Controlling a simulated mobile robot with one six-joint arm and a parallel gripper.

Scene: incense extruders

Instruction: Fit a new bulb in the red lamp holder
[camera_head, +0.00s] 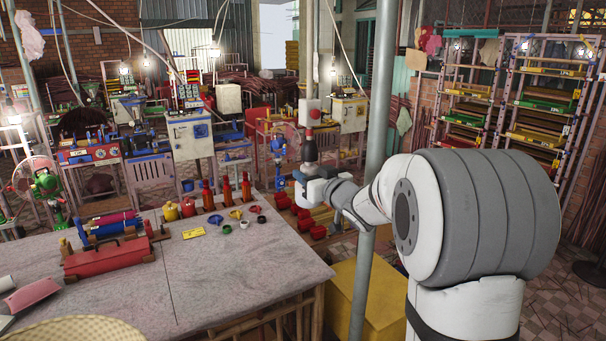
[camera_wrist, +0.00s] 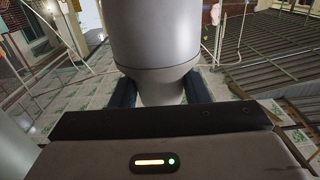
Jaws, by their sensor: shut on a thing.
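My gripper (camera_head: 309,174) is raised beyond the table's right back corner. In the wrist view my gripper (camera_wrist: 158,96) is shut on a smooth grey-white rounded thing, which looks like the bulb (camera_wrist: 155,42). Its wider part stands out past the fingers, and its narrower part is between them. I cannot tell whether the two touch.
A grey post (camera_head: 371,190) stands close to my arm. A yellow box (camera_head: 345,300) is below. Lit bulbs hang behind.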

